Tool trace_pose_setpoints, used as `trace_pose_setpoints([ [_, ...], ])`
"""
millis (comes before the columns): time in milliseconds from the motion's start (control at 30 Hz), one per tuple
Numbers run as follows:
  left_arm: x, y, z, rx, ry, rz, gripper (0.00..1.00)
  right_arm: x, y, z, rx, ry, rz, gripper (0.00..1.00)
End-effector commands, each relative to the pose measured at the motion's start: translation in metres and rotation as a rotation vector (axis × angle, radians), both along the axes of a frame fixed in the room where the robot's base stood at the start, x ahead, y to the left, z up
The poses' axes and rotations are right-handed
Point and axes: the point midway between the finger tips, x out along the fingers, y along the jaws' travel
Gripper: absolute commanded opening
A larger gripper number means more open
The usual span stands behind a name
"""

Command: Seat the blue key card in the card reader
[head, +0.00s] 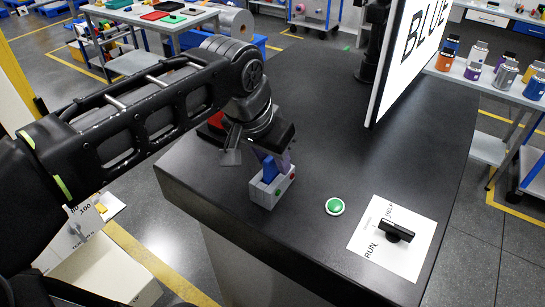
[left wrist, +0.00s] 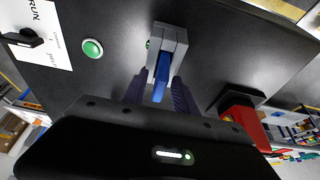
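The blue key card (head: 269,169) stands upright in the grey card reader (head: 264,195), its lower part hidden in the slot. In the left wrist view the card (left wrist: 161,76) rises from the reader (left wrist: 170,38). My left gripper (left wrist: 159,92) is at the card, one dark finger on each side, with gaps between fingers and card. In the head view the same gripper (head: 273,160) is over the reader, partly hiding the card. How deep the card sits is hard to tell. My right gripper is not in view.
A red card (left wrist: 244,122) stands in a black holder beside the reader. A green button (head: 334,206) and a white plate with a black rotary switch (head: 396,232) are to the right. A screen reading "BLUE" (head: 408,50) stands behind. The middle of the dark tabletop (head: 335,130) is clear.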

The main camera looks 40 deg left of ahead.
Motion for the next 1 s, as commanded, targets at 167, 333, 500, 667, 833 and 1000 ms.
trace_pose_setpoints([
  [167,0.000,0.000,0.000,0.000,0.000,0.000,0.34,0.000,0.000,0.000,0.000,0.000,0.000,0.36],
  [333,0.000,0.000,0.006,0.000,0.000,0.000,0.34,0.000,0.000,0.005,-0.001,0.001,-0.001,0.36],
  [500,-0.008,0.000,0.023,0.001,-0.005,0.000,0.34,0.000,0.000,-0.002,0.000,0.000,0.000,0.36],
  [667,-0.020,0.000,0.053,0.001,-0.006,0.000,0.34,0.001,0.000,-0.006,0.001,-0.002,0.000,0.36],
  [833,-0.035,0.000,0.097,0.001,-0.002,0.004,0.34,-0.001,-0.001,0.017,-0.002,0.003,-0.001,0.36],
  [1000,-0.043,0.000,0.112,0.000,0.000,0.002,0.34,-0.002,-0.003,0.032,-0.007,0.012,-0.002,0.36],
])
